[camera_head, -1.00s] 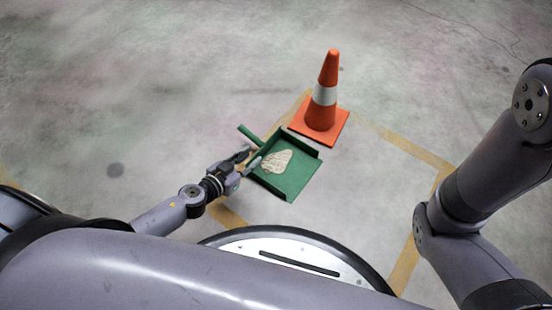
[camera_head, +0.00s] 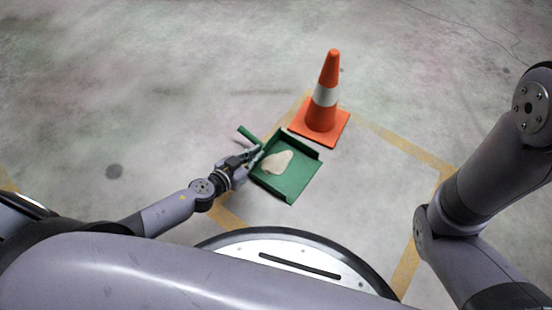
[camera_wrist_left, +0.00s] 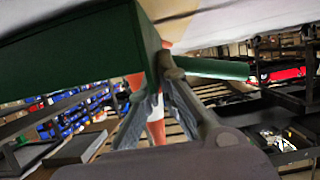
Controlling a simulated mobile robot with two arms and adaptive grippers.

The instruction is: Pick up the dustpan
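The green dustpan (camera_head: 291,184) lies on the floor with a pale, flat pile (camera_head: 278,162) in it. Its green handle (camera_head: 246,134) sticks out toward the upper left; the handle also shows in the left wrist view (camera_wrist_left: 212,68), with the pan wall (camera_wrist_left: 75,55) at upper left. My left gripper (camera_head: 254,157) is at the pan's left side, near the base of the handle. In the wrist view its fingers (camera_wrist_left: 154,88) are apart, with a gap between them. One finger overlaps the handle's near end, so contact cannot be told. My right gripper is out of view.
An orange and white traffic cone (camera_head: 324,105) stands on the floor just behind the dustpan. Yellow tape (camera_head: 395,145) marks the floor around them. Open concrete floor lies to the left and behind. Shelves with blue bins (camera_wrist_left: 75,112) show far off in the wrist view.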

